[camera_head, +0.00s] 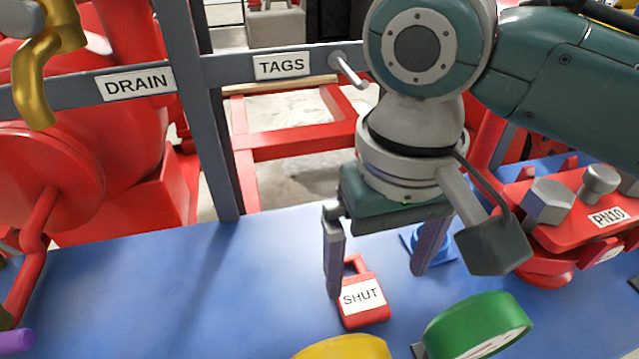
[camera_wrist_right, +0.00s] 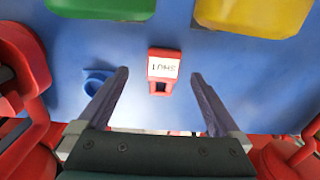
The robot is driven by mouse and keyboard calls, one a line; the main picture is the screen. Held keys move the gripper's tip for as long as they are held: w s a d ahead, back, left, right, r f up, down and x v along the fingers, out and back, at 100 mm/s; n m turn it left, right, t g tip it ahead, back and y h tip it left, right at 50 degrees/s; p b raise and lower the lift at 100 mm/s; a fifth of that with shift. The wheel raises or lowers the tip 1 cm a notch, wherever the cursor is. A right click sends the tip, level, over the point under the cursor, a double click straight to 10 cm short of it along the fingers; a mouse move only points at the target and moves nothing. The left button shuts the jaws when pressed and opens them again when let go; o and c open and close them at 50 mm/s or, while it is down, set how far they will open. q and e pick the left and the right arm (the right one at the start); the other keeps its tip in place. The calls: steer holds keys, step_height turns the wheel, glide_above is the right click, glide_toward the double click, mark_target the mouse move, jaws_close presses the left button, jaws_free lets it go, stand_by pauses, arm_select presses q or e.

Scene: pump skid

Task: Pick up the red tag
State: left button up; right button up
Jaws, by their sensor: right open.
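The red tag (camera_head: 364,301) with a white label reading SHUT lies on the blue surface in the head view. Its narrower end with an opening points toward the back. It also shows in the right wrist view (camera_wrist_right: 163,67), ahead of and between the fingers. My right gripper (camera_head: 378,282) is open and empty above the blue surface. Its left finger in the head view partly overlaps the tag's left edge. I cannot tell whether it touches the tag. My left gripper is not in view.
A blue fitting (camera_head: 430,243) sits behind the right finger. A green round part (camera_head: 478,325) and a yellow one (camera_head: 343,347) stand in front of the tag. A peg (camera_head: 348,70) sticks out beside the TAGS label (camera_head: 282,66). Red flanged pipework (camera_head: 575,215) stands at right.

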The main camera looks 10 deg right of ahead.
mark_target(365, 308)
steer(key=f, duration=0.2)
steer(key=f+b, duration=0.1)
steer(key=f, duration=0.3)
steer(key=shift+s+a+f, duration=0.15)
steer(key=shift+a+f, duration=0.05)
steer(key=shift+a, duration=0.15)
steer(key=c, duration=1.4)
